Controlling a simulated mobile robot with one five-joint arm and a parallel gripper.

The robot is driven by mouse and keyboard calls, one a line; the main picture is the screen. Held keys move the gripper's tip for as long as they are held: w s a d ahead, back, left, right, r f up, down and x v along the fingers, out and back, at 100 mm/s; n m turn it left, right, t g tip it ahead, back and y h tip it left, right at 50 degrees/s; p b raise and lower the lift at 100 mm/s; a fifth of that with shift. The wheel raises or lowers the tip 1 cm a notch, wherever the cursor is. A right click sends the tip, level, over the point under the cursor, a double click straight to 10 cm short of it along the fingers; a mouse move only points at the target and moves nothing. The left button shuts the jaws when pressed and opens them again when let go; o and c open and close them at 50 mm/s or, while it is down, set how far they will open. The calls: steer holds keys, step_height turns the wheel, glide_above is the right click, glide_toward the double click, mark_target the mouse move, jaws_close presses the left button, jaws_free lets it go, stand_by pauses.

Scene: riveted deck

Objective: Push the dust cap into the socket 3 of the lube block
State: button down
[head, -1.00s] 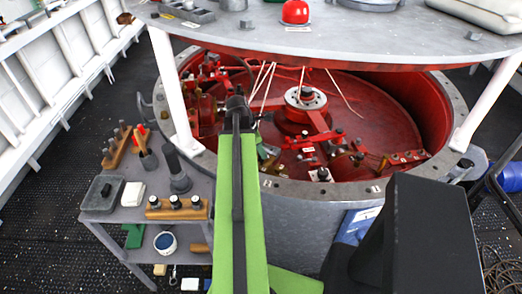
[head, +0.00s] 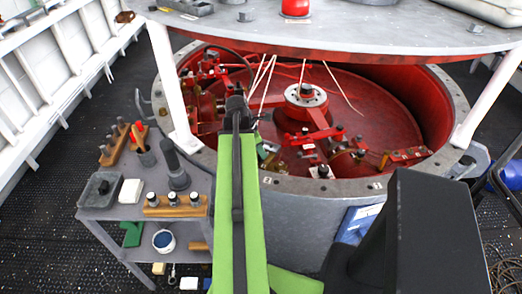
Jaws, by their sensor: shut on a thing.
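My gripper (head: 238,103) is at the far end of my green arm, inside the left part of the red drum (head: 352,130). It is seen from behind and is shut on a small dark thing, taken to be the dust cap. The cap's shape is mostly hidden by my wrist. I cannot pick out the lube block or its socket 3 for certain among the small parts in the drum. Brass-coloured and red fittings (head: 208,103) stand just left of my gripper. I cannot tell whether the held thing touches anything.
A grey round top (head: 380,32) on white posts (head: 170,85) hangs over the drum. Pale cords (head: 305,72) dangle near my gripper. A red hub (head: 305,96) stands mid-drum. A grey cart (head: 125,215) at left holds a wooden rack (head: 176,210) and a dark cylinder (head: 172,162).

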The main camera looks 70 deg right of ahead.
steer(key=shift+f, duration=0.1)
stand_by(0.3)
steer(key=c, duration=1.2)
jaws_free()
steer(key=p+v, duration=1.6)
steer(key=v, duration=0.1)
steer(key=shift+a+r, duration=0.1)
steer(key=shift+r, duration=0.1)
